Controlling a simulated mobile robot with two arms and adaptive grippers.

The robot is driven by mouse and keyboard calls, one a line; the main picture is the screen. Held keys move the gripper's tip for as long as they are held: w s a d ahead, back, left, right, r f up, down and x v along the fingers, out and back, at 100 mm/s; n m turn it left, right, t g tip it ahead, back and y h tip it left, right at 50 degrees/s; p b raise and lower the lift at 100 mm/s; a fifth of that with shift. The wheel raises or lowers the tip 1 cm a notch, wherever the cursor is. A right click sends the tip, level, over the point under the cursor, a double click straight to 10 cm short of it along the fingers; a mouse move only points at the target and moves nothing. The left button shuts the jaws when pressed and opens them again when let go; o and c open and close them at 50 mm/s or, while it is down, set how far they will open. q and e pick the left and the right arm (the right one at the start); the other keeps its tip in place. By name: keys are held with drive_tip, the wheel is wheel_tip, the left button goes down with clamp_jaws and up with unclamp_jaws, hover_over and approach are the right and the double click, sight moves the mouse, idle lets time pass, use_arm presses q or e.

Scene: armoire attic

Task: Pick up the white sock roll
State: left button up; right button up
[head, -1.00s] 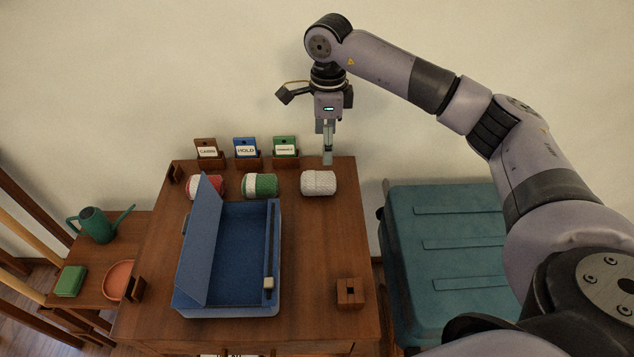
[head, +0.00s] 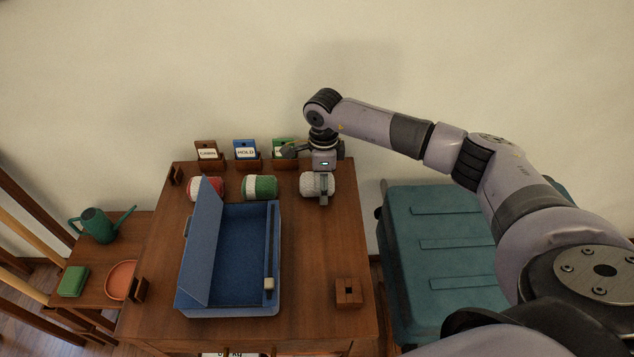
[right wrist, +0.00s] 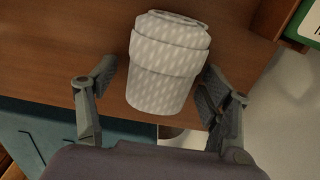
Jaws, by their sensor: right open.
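The white sock roll (head: 308,184) lies on the wooden table at the back right. It is pale with a fine grey pattern. In the right wrist view the white sock roll (right wrist: 162,75) sits between my two spread fingers. My right gripper (head: 323,200) is over it, pointing down, and hides part of it in the head view. In the right wrist view my right gripper (right wrist: 160,95) is open, one finger on each side of the roll; I cannot tell whether either touches it. My left gripper is not in view.
A red-and-white roll (head: 207,188) and a green-and-white roll (head: 259,187) lie to the left. An open blue box (head: 240,303) stands in front of them. Label cards in wooden holders, including one marked HOLD (head: 246,149), line the back edge. A small wooden block (head: 348,292) is front right.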

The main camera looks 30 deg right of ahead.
drive_tip(key=shift+c, duration=0.4)
drive_tip(key=c, duration=1.2)
